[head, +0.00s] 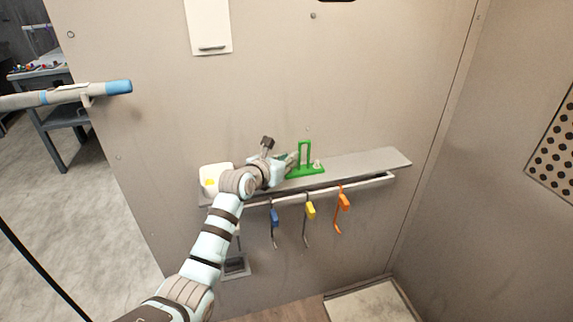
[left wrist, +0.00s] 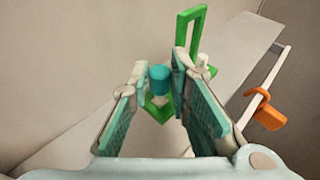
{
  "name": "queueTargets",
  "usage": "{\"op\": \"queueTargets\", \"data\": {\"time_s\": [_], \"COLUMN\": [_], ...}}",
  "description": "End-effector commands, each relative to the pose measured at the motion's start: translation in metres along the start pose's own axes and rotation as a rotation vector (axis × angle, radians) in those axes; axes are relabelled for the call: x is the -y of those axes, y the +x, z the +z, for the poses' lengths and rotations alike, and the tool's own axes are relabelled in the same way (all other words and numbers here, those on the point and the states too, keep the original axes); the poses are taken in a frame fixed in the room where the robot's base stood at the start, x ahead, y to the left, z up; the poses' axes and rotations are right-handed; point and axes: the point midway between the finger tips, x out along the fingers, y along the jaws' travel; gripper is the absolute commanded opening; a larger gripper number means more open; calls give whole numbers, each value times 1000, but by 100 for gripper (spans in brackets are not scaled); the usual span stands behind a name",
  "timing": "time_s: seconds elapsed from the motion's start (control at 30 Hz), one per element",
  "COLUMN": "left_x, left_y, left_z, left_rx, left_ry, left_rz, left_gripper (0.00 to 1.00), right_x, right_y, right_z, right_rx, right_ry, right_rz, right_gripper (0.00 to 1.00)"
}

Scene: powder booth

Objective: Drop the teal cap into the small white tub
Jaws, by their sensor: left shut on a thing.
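The teal cap (left wrist: 159,77) is between the fingertips of my left gripper (left wrist: 160,80), which is shut on it. A green stand (head: 305,165) with an upright frame is on the wall shelf; it also shows in the left wrist view (left wrist: 190,30), just beyond the cap. In the head view my left gripper (head: 288,161) is at the stand's left side, and the cap cannot be made out there. A small white tub (head: 212,172) with a yellow patch stands at the shelf's left end, partly behind my left arm. My right gripper is not in view.
A grey shelf (head: 370,162) runs along the wall, bare on its right part. Blue (head: 274,217), yellow (head: 310,210) and orange (head: 343,201) hooks hang from its front rail. A blue-ended bar (head: 110,88) juts in at left.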

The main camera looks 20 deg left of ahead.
Motion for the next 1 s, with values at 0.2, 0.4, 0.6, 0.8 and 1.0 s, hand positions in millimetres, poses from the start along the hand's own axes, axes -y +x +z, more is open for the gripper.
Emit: {"op": "queueTargets", "data": {"time_s": [0.2, 0.4, 0.6, 0.8, 1.0], "left_x": [-1, 0, 0, 0, 0], "left_y": [-25, -46, -53, -52, -52], "left_z": [83, 149, 172, 169, 164], "left_rx": [8, 4, 1, 1, 1], "left_ry": [2, 1, 1, 1, 0], "left_rz": [1, 1, 0, 0, 0], "left_gripper": [9, 8, 8, 8, 8], "right_x": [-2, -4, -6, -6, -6], "right_y": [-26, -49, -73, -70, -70], "right_z": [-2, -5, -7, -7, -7], "right_rx": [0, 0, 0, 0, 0], "right_ry": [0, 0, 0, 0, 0], "right_rz": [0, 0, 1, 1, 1], "right_gripper": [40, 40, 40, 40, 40]}}
